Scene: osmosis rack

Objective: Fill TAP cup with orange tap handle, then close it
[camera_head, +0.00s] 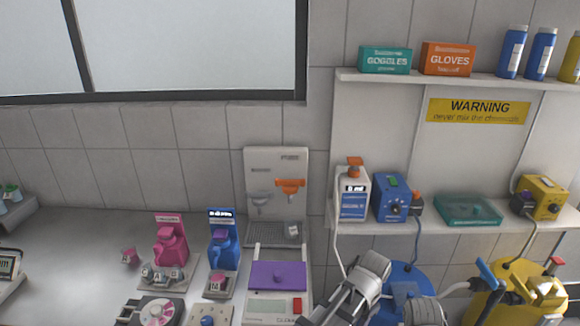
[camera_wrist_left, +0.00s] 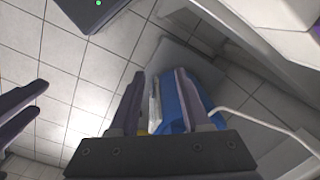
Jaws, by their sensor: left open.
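The tap unit (camera_head: 262,165) is a pale upright panel against the tiled wall, in the middle of the head view. Its orange tap handle (camera_head: 290,184) is on the right and a grey tap (camera_head: 259,198) is on the left. A small pale cup (camera_head: 293,231) stands on the grid below the orange tap; its label and contents are too small to read. My left gripper (camera_wrist_left: 160,75) is open, with its two dark fingers apart. A blue object (camera_wrist_left: 174,102) shows beyond and between them; I cannot make out contact. My right gripper's fingers are not clear.
A purple-topped device (camera_head: 278,275) stands in front of the tap unit. Pink (camera_head: 170,245) and blue (camera_head: 222,245) dispensers stand to the left. A shelf at right holds a white bottle (camera_head: 353,205) and a blue pump (camera_head: 391,199). A yellow container (camera_head: 515,300) is low right.

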